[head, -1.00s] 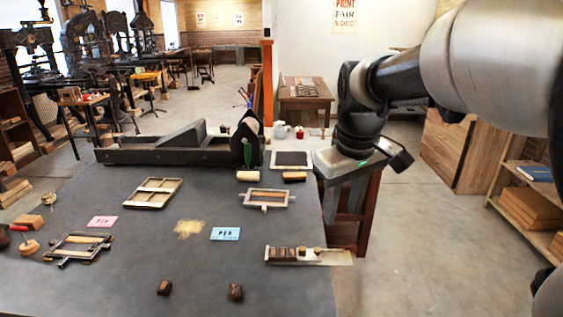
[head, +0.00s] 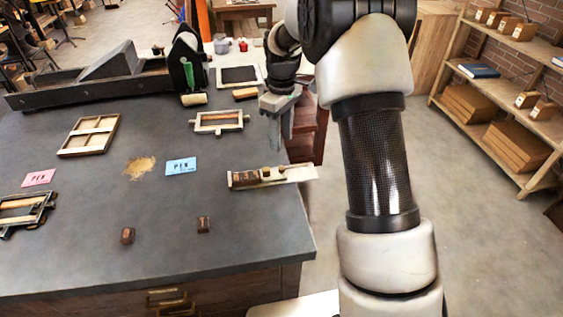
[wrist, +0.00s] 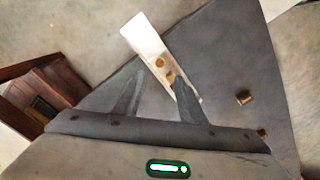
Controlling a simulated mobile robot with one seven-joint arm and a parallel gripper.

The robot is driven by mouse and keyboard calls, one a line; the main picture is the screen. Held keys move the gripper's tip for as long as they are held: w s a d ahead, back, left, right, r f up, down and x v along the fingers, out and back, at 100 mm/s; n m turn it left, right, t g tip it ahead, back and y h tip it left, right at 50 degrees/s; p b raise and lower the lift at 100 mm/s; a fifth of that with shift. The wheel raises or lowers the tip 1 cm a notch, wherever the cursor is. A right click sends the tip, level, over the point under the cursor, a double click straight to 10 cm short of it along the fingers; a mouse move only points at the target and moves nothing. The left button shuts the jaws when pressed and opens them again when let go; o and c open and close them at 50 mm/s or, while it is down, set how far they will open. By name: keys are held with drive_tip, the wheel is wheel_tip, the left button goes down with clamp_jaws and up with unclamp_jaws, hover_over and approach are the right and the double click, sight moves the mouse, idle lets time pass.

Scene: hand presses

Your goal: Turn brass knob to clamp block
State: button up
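A shallow pale metal tray (head: 300,174) lies at the table's right edge, its right end overhanging. Dark brown blocks (head: 243,179) sit in its left part. Small brass-coloured knobs (head: 266,172) stand beside them; one knob shows clearly in the wrist view (wrist: 160,62). My gripper (head: 279,138) is above the table's right edge, behind the tray, pointing down. In the wrist view my gripper (wrist: 157,80) has its fingers apart with nothing between them. The right finger overlaps the tray's near part and hides some of the blocks.
A small wooden frame (head: 196,124) lies behind the tray. A blue card (head: 181,166) and two small dark blocks (head: 203,224) (head: 127,236) lie to the left and front. The table front is mostly clear. A shelf unit (head: 480,78) stands at right.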

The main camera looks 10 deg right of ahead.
sight(282, 167)
wheel_tip(282, 167, down, 10)
drive_tip(key=shift+f, duration=0.25)
clamp_jaws()
